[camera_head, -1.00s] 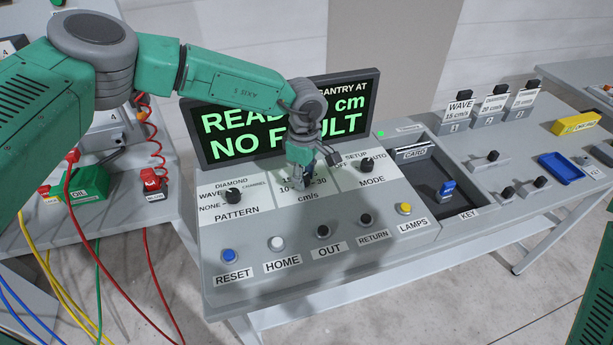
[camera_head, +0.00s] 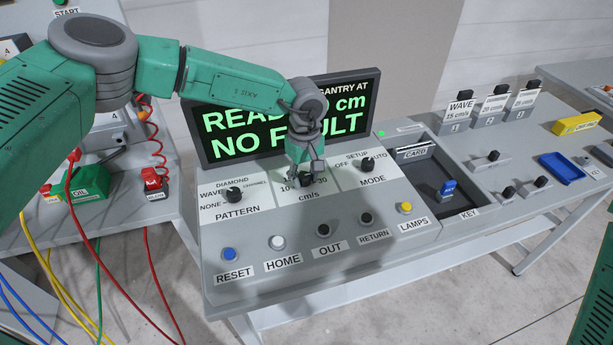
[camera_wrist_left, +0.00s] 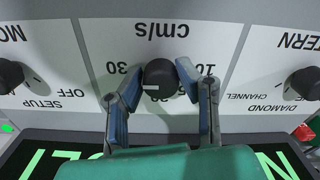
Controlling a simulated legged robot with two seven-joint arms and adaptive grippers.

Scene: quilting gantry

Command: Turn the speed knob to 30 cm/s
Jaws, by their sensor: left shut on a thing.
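The speed knob (camera_wrist_left: 160,76) is black and sits in the middle of the cm/s panel (camera_wrist_left: 110,35). In the left wrist view the panel is upside down, with 30 left of the knob and 10 right. A short white mark on the knob shows on its left part, the side of the 30. My left gripper (camera_wrist_left: 157,82) is shut on the knob, one blue-padded finger at each side. In the head view my left gripper (camera_head: 305,173) comes down over the knob and hides part of it and of the scale. My right gripper is out of view.
The pattern knob (camera_head: 233,194) and mode knob (camera_head: 368,165) flank the cm/s panel closely. The display (camera_head: 225,135) stands just behind, reading NO FAULT. Buttons, including blue reset (camera_head: 229,255) and white home (camera_head: 277,243), line the front. A card tray (camera_head: 425,180) lies right.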

